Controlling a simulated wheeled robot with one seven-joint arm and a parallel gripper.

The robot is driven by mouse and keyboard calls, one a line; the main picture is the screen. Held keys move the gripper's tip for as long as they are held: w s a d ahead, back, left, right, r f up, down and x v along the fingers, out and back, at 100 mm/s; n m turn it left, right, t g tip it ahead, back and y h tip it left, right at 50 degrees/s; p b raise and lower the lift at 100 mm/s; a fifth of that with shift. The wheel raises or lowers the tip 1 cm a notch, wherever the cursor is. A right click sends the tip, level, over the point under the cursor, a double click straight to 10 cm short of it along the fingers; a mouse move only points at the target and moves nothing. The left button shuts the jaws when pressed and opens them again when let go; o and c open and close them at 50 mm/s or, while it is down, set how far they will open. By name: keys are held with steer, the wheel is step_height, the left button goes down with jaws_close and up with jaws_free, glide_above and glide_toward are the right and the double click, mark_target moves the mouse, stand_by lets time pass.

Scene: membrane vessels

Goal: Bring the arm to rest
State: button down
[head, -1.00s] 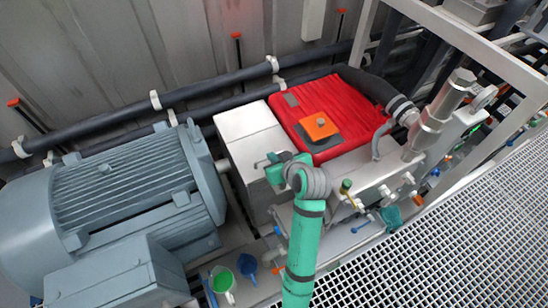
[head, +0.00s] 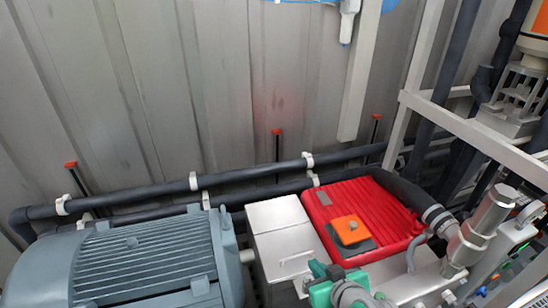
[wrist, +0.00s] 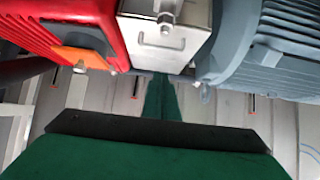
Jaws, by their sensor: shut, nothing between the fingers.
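My green arm shows at the bottom edge of the head view. Its gripper (head: 322,273) is by the front of the silver box (head: 283,240), left of the red pump block (head: 362,215). Most of the arm is below the frame. In the wrist view my gripper (wrist: 161,80) is shut and empty, its green fingers reaching toward the silver box (wrist: 165,38) with its handle. I cannot tell whether the fingertips touch it. The red block (wrist: 50,25) is on the left there and the grey motor (wrist: 265,40) on the right.
The large grey motor (head: 150,262) fills the lower left. Dark pipes (head: 250,177) run along the corrugated wall (head: 230,80). A metal cylinder (head: 480,228) and a white frame (head: 465,130) stand at the right. The open room is above the machines, before the wall.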

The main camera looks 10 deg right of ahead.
steer(key=s+a+f+m+t+h, duration=0.1)
steer(key=s+a+f+m, duration=0.1)
steer(key=s+a+f, duration=0.4)
steer(key=s+a+f+m+t+h, duration=0.1)
steer(key=s+a+f+m+h, duration=0.15)
steer(key=s+a+f, duration=0.4)
steer(key=s+a+r+n+t, duration=0.1)
steer(key=s, duration=0.7)
steer(key=s+a+r+n+t+y, duration=0.1)
steer(key=s+a+t, duration=0.1)
steer(key=s, duration=0.7)
steer(key=shift+s, duration=0.3)
steer(key=shift+w+r+y, duration=0.1)
steer(key=shift+y, duration=0.15)
